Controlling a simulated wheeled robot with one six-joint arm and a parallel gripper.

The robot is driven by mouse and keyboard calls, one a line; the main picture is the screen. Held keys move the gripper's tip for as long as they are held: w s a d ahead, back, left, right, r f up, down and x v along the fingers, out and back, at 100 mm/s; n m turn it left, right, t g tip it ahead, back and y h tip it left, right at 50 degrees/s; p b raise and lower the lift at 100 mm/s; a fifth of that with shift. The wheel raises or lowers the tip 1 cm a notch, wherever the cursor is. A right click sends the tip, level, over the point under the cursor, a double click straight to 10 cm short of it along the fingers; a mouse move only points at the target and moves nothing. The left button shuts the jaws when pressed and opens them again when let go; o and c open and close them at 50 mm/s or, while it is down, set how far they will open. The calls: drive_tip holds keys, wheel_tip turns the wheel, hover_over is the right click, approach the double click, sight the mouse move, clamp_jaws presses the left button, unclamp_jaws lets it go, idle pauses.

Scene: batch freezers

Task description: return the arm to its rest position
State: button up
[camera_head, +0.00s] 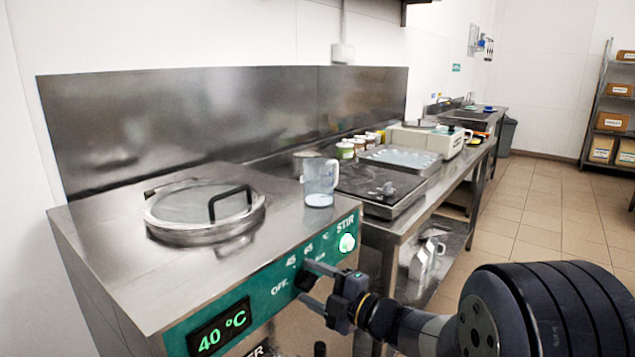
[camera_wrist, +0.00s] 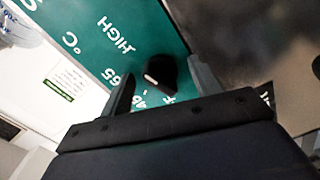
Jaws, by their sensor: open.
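My gripper (camera_head: 314,285) is at the green control panel (camera_head: 268,294) on the front of the steel machine. Its fingers are open on either side of a black knob (camera_head: 302,281). In the wrist view the knob (camera_wrist: 158,70) shows between the two spread fingers, with a gap on each side. I cannot tell how near the fingertips are to the panel. My arm reaches in from the lower right in the head view. The panel's display (camera_head: 222,328) reads 40 °C, and a round button (camera_head: 347,243) marked STIR glows green-white.
A round lidded opening (camera_head: 205,210) with a black handle is on the machine top. A clear jug (camera_head: 320,182) stands at its right edge. A steel table (camera_head: 425,215) with trays and jars runs behind. The tiled floor (camera_head: 535,215) at right is open.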

drive_tip(key=n+b, duration=0.2)
drive_tip(key=n, duration=0.2)
drive_tip(key=shift+f+n, duration=0.1)
drive_tip(key=shift+n, duration=0.3)
drive_tip(key=n+b, duration=0.1)
drive_tip(key=n, duration=0.3)
drive_tip(key=shift+r+n, duration=0.2)
drive_tip(key=shift+n, duration=0.3)
drive_tip(key=shift+r, duration=0.1)
